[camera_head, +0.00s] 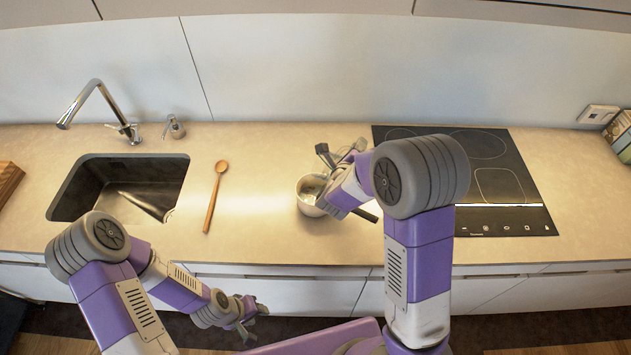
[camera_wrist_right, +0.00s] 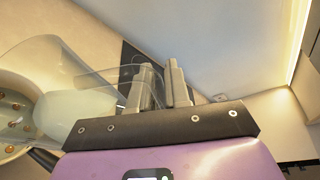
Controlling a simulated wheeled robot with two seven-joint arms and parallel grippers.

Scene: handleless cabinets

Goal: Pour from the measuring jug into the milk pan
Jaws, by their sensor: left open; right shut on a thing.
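The milk pan (camera_head: 304,204) is a small light pan on the counter just left of the hob, its dark handle pointing right. My right gripper (camera_head: 336,155) is above it, shut on the clear measuring jug (camera_wrist_right: 85,62), with the fingers (camera_wrist_right: 162,85) at its handle side. In the right wrist view the jug is tilted and holds pale contents. Its mouth side is over a round vessel at the left edge with small brown spots (camera_wrist_right: 14,105) in it. In the head view the jug is mostly hidden by my arm. My left gripper (camera_head: 246,310) is open and empty in front of the counter.
A wooden spoon (camera_head: 215,197) lies left of the pan. The sink (camera_head: 70,185), tap (camera_head: 95,105) and soap dispenser (camera_head: 174,127) are further left. The black hob (camera_head: 500,190) is right, partly behind my arm. Counter (camera_head: 255,170) between spoon and pan is clear.

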